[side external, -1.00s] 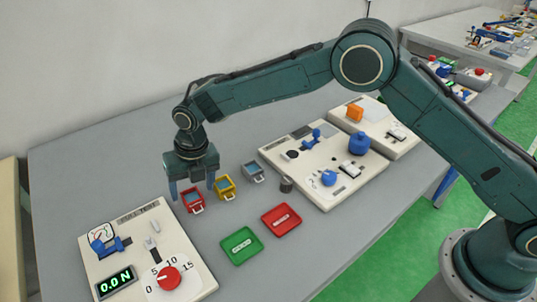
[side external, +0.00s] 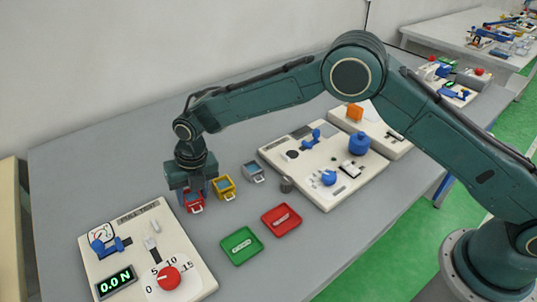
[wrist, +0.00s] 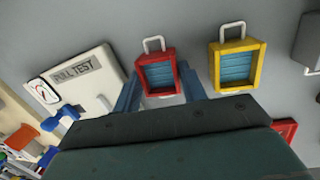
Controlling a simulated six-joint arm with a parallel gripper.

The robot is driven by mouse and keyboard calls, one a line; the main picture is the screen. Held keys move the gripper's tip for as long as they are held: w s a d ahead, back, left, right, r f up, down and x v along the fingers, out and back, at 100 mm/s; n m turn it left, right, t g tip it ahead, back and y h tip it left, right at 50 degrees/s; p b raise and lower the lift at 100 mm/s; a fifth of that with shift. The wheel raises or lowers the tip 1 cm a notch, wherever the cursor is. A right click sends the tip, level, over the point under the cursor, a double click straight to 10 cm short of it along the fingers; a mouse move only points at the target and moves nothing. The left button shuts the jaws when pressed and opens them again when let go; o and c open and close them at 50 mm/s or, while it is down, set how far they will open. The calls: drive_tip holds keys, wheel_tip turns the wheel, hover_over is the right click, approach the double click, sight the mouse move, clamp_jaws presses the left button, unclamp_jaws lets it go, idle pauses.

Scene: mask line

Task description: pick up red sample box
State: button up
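The red sample box (side external: 194,203) is a small open box with a pale handle and blue contents, standing on the grey table. It also shows in the wrist view (wrist: 142,74). My gripper (side external: 193,197) is lowered over it, fingers pointing down. In the wrist view my gripper's blue fingers (wrist: 160,88) stand on either side of the red box, with a gap on the left and a narrower one on the right. The gripper is open; I cannot tell whether a finger touches the box.
A yellow box (side external: 224,188) stands close to the right, with a grey box (side external: 253,172) beyond it. A pull test panel (side external: 140,232) lies to the front left. Green (side external: 241,246) and red (side external: 281,220) trays lie on the table to the front right.

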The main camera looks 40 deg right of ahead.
sight(193, 194)
drive_tip(key=shift+c, duration=0.8)
drive_tip(key=shift+r, duration=0.25)
drive_tip(key=shift+c, duration=0.9)
wheel_tip(193, 194, up, 20)
drive_tip(key=shift+f, duration=0.25)
